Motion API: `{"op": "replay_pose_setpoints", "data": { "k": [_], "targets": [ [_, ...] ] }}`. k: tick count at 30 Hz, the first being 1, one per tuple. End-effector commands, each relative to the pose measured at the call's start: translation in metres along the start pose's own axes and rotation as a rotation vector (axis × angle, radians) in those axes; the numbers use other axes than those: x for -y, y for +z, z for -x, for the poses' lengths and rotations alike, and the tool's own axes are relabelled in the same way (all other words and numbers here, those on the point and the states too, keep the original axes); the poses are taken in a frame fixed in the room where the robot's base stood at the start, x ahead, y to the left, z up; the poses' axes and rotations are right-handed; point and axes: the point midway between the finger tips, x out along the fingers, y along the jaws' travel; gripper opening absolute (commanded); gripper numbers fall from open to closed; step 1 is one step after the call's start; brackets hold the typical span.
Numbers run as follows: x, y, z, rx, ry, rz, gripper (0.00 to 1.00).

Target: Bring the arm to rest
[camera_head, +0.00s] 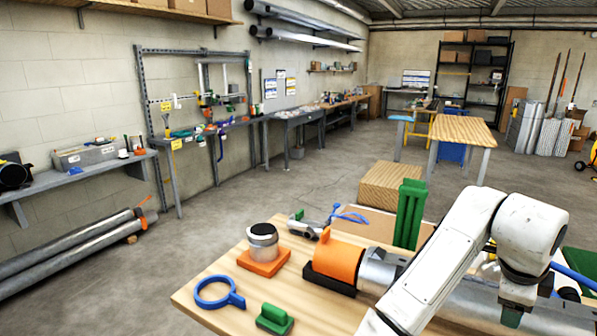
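My white arm rises from the lower right, bends over at the top and points down on the right side of the table. My gripper (514,307) is at its lower end, low over or beside a large grey cylindrical body. Its fingers are small and partly hidden, and a bit of green shows there. I cannot tell whether it is open or holds anything. An orange and grey cylinder (338,258), which looks like the blower, lies in a black cradle on the wooden table (210,291). My arm hides part of it.
On the table are a blue ring clamp (219,292), a green block (274,319), a silver canister (263,242) on an orange base, and a grey tool with a blue strap (313,228). A green upright (409,214) stands behind. Open floor lies left of the table.

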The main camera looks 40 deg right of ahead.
Motion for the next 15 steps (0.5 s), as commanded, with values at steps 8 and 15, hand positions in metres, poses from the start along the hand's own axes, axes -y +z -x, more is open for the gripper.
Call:
{"op": "replay_pose_setpoints", "data": {
  "k": [8, 15],
  "targets": [
    [0.011, 0.057, 0.004, -0.031, -0.322, 0.749, 0.69],
    [-0.050, 0.132, -0.008, 0.008, -0.503, 1.458, 0.69]
  ]
}}
